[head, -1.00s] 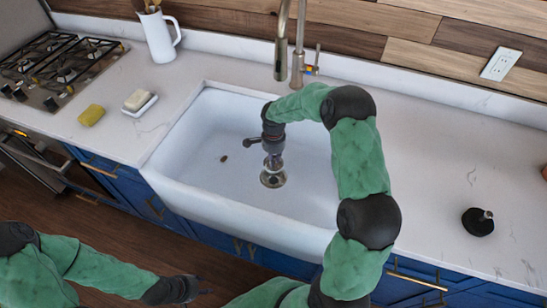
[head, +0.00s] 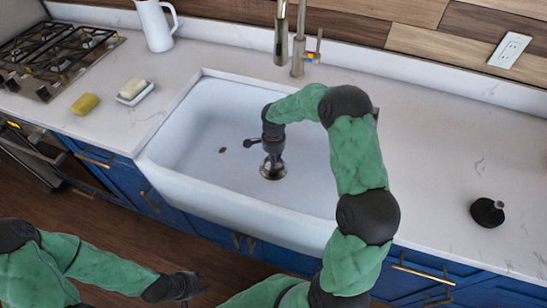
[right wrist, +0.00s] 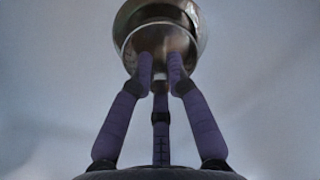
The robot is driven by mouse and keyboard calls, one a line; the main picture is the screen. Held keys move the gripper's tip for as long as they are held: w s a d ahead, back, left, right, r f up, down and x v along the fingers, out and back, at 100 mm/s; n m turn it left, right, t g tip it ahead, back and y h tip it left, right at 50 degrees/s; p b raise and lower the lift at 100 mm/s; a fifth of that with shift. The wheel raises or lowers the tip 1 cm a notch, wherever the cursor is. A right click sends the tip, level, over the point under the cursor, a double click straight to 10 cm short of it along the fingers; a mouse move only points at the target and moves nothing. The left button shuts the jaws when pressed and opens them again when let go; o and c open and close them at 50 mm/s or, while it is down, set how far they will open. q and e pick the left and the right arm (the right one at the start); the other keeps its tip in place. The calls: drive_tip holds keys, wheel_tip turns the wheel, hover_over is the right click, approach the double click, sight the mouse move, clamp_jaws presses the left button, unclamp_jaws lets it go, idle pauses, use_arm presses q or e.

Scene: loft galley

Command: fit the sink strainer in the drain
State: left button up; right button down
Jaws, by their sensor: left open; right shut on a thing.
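The white apron-front sink (head: 205,110) fills the middle of the head view. My right gripper (head: 272,158) points down into it and is shut on the metal strainer (right wrist: 160,42). The drain (head: 273,173) is a round metal ring in the sink floor, directly below the gripper. In the right wrist view, the drain's rim (right wrist: 185,12) shows behind the strainer, slightly off-centre from it. I cannot tell whether the strainer touches the drain or sits in it. My left gripper (head: 190,286) is open and empty, low in front of the cabinets.
The faucet (head: 297,50) stands behind the sink. A dark round object with a knob (head: 487,212) is on the right counter. A yellow sponge (head: 85,103), a soap dish (head: 135,95) and a white pitcher (head: 156,25) are on the left.

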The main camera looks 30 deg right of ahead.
drive_tip(key=shift+f+b, duration=1.2)
drive_tip(key=shift+f, duration=0.65)
drive_tip(key=c, duration=1.1)
unclamp_jaws()
drive_tip(key=shift+r, duration=0.1)
wheel_tip(320, 180, up, 12)
drive_tip(key=shift+f, duration=0.1)
